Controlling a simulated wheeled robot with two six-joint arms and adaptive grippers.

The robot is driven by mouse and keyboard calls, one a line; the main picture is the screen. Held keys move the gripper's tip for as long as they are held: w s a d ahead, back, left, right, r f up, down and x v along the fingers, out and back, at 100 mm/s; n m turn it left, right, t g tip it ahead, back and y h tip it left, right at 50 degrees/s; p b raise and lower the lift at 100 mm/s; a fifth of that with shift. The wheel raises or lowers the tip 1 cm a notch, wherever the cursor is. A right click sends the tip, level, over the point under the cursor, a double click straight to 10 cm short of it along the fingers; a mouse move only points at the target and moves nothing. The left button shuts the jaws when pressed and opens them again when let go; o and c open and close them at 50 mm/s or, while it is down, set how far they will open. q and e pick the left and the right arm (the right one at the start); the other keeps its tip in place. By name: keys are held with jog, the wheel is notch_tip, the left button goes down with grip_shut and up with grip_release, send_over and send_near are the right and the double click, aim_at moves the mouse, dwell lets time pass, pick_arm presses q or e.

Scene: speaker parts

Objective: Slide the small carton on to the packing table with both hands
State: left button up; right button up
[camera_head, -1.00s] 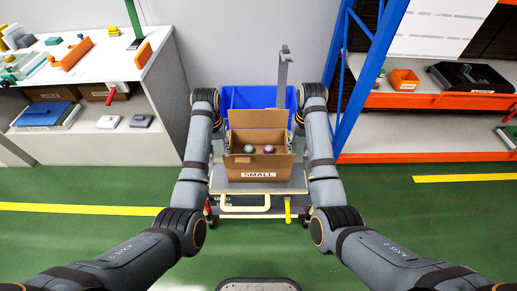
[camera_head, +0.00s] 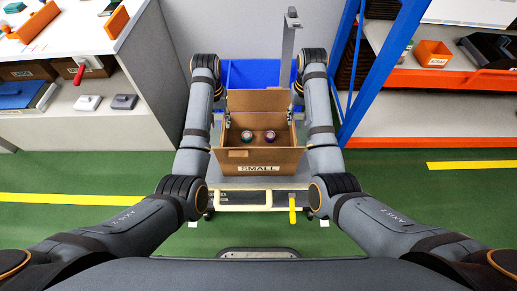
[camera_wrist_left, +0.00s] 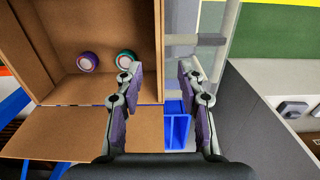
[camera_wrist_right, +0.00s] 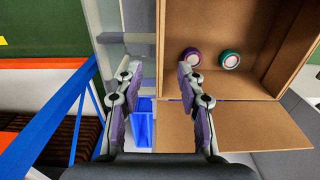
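The small carton (camera_head: 232,156) is an open brown box labelled SMALL, standing upright on a grey wheeled cart (camera_head: 218,178) with its back flap raised. Two round parts lie inside, one green-rimmed (camera_head: 246,135) and one purple-rimmed (camera_head: 270,135). My left gripper (camera_wrist_left: 160,70) is open, with one finger inside and one outside the carton's left side wall. My right gripper (camera_wrist_right: 160,70) is open and straddles the right side wall in the same way. Gaps show between the fingers and the walls. I cannot tell which surface is the packing table.
A blue bin (camera_head: 250,73) stands behind the carton, with a grey post (camera_head: 288,45) beside it. A white bench (camera_head: 125,65) with parts is at the left. A blue-framed orange shelf (camera_head: 400,88) is close at the right. Green floor lies in front.

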aim_at(223, 135)
pick_arm(q)
jog(key=shift+s+r, duration=0.1)
pick_arm(e)
jog(key=shift+s+r, duration=0.1)
